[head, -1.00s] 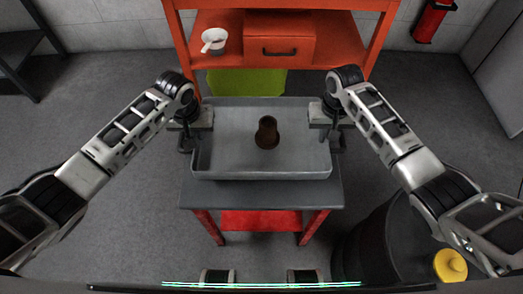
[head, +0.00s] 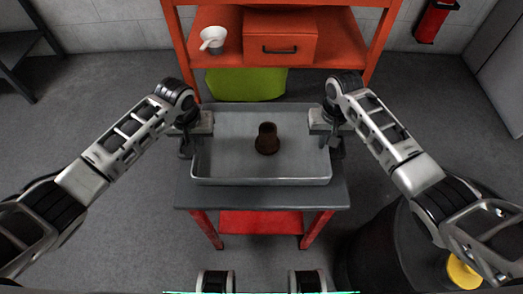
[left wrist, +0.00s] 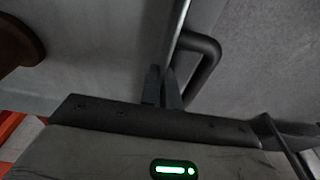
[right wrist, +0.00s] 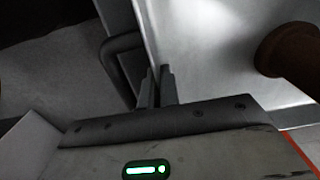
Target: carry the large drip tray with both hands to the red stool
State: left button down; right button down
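The large grey drip tray (head: 225,170) is level in the middle of the head view, with a brown flared part (head: 267,139) standing in it. My left gripper (left wrist: 161,88) is shut on the tray's left wall, beside a dark handle loop (left wrist: 208,65). My right gripper (right wrist: 156,88) is shut on the right wall, beside another handle loop (right wrist: 118,62). Directly below or under the tray is a red-framed stool (head: 262,199) with a dark grey top, its front strip visible. I cannot tell whether the tray touches it.
An orange-red shelf unit (head: 350,45) stands behind, holding a white jug (head: 213,38) and a red box (head: 280,36). A yellow-green object (head: 246,84) is below it. A dark drum (head: 375,250) and a yellow item (head: 463,272) are at the lower right. Floor on the left is clear.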

pick_arm(q)
jog(key=c, duration=1.6)
grip_release()
jog(key=shift+c, duration=0.2)
pick_arm(e)
jog(key=c, duration=1.6)
grip_release()
jog(key=shift+f, duration=0.1)
jog(key=shift+c, duration=0.2)
pick_arm(q)
jog(key=shift+f, duration=0.1)
notch_tip(320, 180, up, 12)
jog(key=s, duration=0.1)
jog(key=shift+s, duration=0.4)
pick_arm(e)
notch_tip(320, 180, up, 12)
